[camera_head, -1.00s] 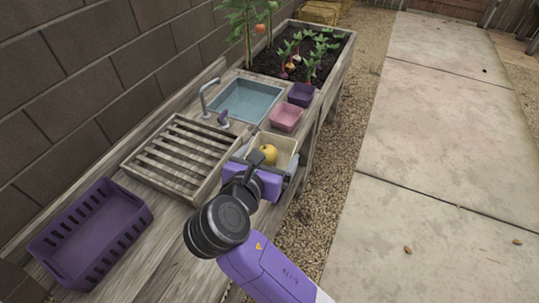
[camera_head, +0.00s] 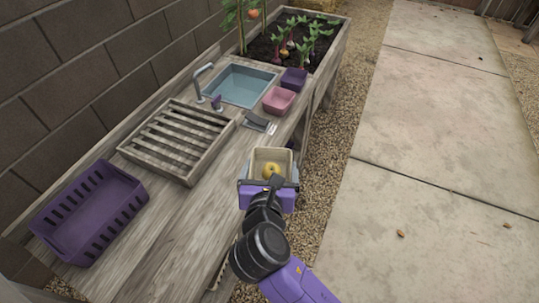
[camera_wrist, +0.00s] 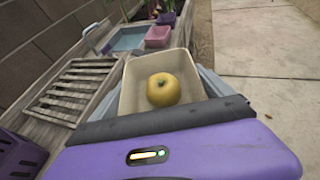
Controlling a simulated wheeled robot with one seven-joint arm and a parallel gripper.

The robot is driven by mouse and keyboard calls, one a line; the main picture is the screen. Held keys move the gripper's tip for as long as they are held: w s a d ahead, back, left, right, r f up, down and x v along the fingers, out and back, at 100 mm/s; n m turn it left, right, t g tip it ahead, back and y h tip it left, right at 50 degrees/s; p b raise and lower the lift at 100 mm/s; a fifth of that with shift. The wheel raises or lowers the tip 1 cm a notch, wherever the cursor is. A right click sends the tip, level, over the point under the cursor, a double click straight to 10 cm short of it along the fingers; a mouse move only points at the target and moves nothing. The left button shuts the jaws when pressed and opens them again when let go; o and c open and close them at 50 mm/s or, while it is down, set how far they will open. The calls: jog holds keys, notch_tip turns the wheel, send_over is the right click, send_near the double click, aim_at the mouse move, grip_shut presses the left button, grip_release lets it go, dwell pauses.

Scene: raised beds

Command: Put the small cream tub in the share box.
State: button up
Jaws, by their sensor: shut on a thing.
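The small cream tub (camera_head: 271,155) is held in my gripper (camera_head: 270,170), with one finger along each side of it. A round yellow fruit lies in the tub; both also show in the wrist view, the tub's pale inner wall (camera_wrist: 132,92) and the fruit (camera_wrist: 163,89). The tub is about level and, in the head view, appears at the bench's front edge, seemingly raised. A purple slatted crate (camera_head: 75,235), perhaps the share box, stands empty on the bench at the left. My gripper is to the right of it.
A wooden slatted rack (camera_head: 180,140) lies between crate and sink (camera_head: 238,85). A pink tub (camera_head: 279,100) and a dark purple tub (camera_head: 293,79) stand beside the sink. A flat grey object (camera_head: 258,123) lies near the bench edge. Bare bench lies right of the crate.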

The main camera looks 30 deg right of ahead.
jog(key=s+f+n+t+y, duration=0.1)
jog(key=s+f+n+y, duration=0.1)
jog(key=f, duration=0.6)
jog(key=s+a+f+n+t+y, duration=0.1)
jog(key=s+f+n+y, duration=0.2)
jog(key=f+n+y, duration=0.2)
notch_tip(320, 180, down, 3)
jog(key=shift+s+y, duration=0.2)
jog(key=shift+y, duration=0.2)
